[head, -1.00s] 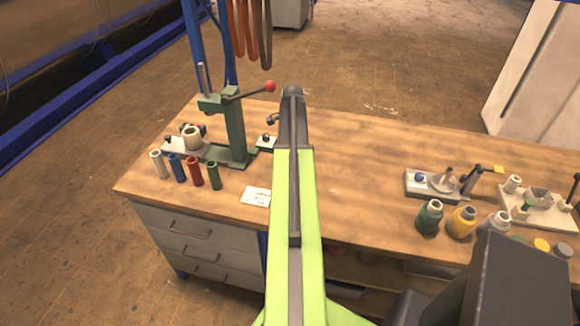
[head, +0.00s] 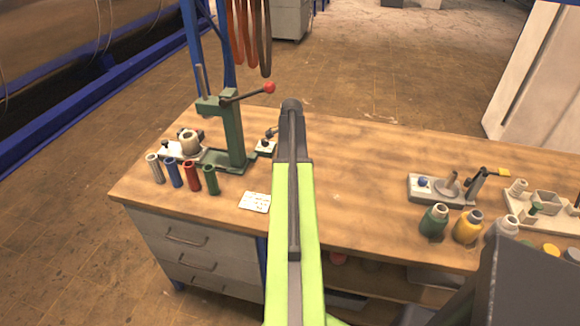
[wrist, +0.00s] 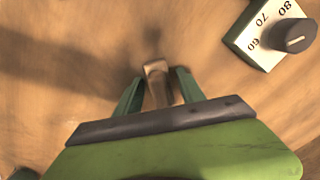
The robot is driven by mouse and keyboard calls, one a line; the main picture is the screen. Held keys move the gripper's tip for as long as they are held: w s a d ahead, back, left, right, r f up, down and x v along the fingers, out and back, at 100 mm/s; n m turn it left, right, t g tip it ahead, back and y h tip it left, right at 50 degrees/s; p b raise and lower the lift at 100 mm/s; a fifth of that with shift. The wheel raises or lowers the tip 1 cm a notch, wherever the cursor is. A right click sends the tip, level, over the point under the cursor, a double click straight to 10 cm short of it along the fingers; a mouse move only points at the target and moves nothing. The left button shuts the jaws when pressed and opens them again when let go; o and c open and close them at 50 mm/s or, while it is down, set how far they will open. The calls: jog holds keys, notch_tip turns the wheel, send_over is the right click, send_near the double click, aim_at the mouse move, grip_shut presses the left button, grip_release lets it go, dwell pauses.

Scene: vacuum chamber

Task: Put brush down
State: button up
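In the wrist view a narrow brown piece, which looks like the brush (wrist: 157,70), lies between the two green fingers of my gripper (wrist: 159,80). The fingers are close on either side of it, and I take them as shut on it. In the head view my arm hides the gripper and brush. The wooden workbench (head: 350,190) lies below.
In the head view, a green press (head: 232,130), several coloured tubes (head: 192,176) and a white card (head: 255,202) are left. Bottles (head: 433,220) stand right.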

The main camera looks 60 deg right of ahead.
jog(key=shift+r, duration=0.1)
notch_tip(320, 180, up, 8)
jog(key=p, duration=0.8)
jog(key=shift+f, duration=0.2)
